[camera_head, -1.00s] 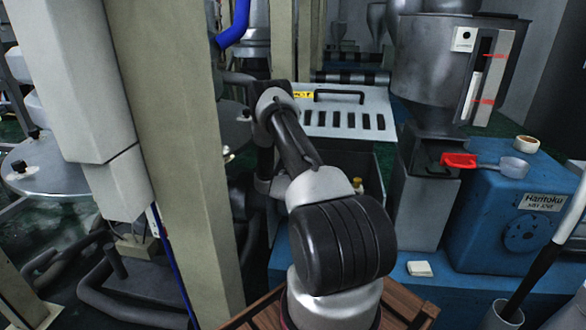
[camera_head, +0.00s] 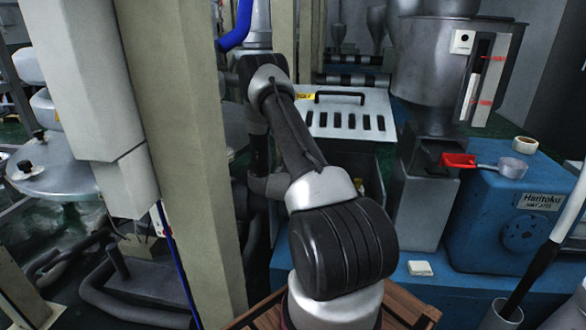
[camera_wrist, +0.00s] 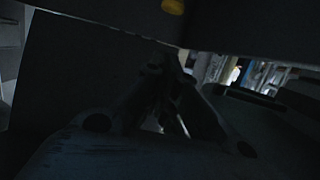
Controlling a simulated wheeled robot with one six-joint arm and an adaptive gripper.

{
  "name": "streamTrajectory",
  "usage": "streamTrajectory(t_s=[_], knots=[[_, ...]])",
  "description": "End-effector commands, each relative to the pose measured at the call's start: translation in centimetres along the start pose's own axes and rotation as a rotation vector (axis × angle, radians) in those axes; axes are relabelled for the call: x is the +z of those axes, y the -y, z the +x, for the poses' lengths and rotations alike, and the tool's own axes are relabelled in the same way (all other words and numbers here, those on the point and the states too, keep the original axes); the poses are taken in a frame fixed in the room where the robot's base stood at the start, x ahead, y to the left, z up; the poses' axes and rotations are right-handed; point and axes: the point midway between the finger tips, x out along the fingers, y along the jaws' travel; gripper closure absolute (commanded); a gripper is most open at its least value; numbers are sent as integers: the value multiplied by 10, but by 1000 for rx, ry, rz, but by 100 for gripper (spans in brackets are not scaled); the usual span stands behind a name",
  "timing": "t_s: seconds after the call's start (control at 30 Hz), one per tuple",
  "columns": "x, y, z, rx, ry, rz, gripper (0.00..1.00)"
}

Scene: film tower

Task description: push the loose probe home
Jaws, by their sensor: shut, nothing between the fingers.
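I cannot make out the loose probe for certain in either view. In the wrist view my gripper (camera_wrist: 168,72) is very dark, with its fingers drawn together and nothing visible between them. A small yellow round part (camera_wrist: 172,6) shows at the top edge of that view, above the fingertips; I cannot tell if it belongs to the probe. In the head view my arm reaches into the gap between the beige post and the blue machine, and my gripper is out of sight there.
The beige post (camera_head: 185,150) stands close left of my arm. A slotted grey cover (camera_head: 345,115) lies behind it. At right are the steel hopper (camera_head: 455,65) and blue machine (camera_head: 485,220), bearing a red-handled scoop (camera_head: 460,160) and a tape roll (camera_head: 525,144). Little free room surrounds the arm.

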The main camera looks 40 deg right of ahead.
Motion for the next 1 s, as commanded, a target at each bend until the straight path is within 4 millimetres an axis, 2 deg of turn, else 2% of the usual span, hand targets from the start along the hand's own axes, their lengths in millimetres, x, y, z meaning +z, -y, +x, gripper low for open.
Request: streamTrajectory(t_s=[0.2,0.77,0.87,0.97,1.0], knots=[[-1,0,-11,-1,-1,1,100],[2,0,-11,-2,10,4,100],[21,3,-12,-13,91,7,100],[63,9,-21,-49,267,-5,100],[86,10,-31,-65,360,-16,100]])
